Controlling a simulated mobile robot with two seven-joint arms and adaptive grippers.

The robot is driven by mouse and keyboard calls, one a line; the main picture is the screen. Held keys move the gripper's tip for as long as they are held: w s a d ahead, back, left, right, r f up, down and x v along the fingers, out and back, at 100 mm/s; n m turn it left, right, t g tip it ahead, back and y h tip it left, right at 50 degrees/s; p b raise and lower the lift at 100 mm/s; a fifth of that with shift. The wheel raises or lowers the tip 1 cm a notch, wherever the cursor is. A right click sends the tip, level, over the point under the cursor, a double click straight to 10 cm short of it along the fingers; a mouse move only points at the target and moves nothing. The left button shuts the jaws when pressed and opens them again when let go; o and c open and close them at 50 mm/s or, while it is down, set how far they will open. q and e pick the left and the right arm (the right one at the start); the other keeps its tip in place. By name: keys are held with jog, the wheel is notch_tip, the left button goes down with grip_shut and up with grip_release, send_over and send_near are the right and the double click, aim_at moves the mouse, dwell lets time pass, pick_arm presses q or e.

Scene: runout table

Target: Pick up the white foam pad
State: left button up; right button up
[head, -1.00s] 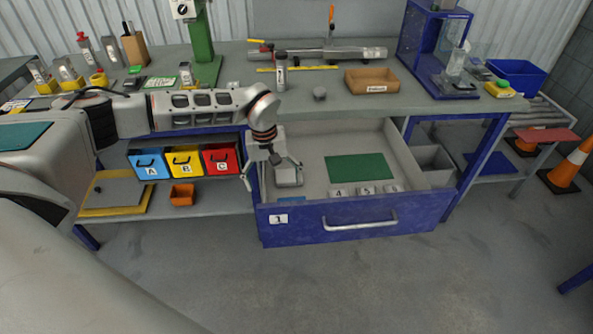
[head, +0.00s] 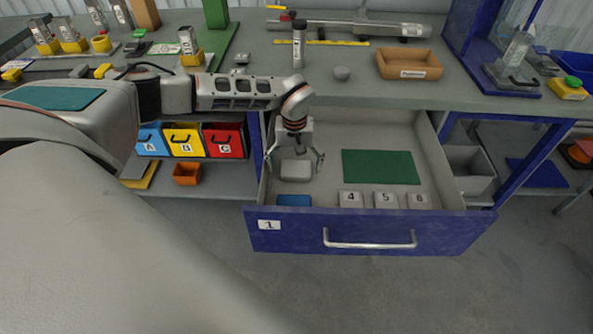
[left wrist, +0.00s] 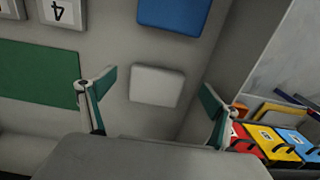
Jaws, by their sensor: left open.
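The white foam pad (head: 296,170) lies flat in the open drawer, near its left side. It also shows in the left wrist view (left wrist: 156,86) as a pale rounded block. My left gripper (head: 294,172) is open and above the drawer, with its fingers spread to either side of the pad in the head view. In the left wrist view the two fingertips (left wrist: 158,90) stand apart with the pad seen between them; no contact shows. My right gripper is not in view.
The blue drawer (head: 370,232) is pulled out. A blue pad (head: 294,200) lies nearer its front. A green mat (head: 380,167) and blocks marked 4 (head: 351,199), 5 (head: 386,200) and 6 (head: 418,200) lie to the right. The drawer's left wall is close to the gripper.

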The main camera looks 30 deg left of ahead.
aim_at(295, 175)
pick_arm(q)
notch_tip(295, 175, down, 4)
jog(key=shift+w+r, duration=0.1)
jog(key=shift+w, duration=0.05)
jog(key=c, duration=0.8)
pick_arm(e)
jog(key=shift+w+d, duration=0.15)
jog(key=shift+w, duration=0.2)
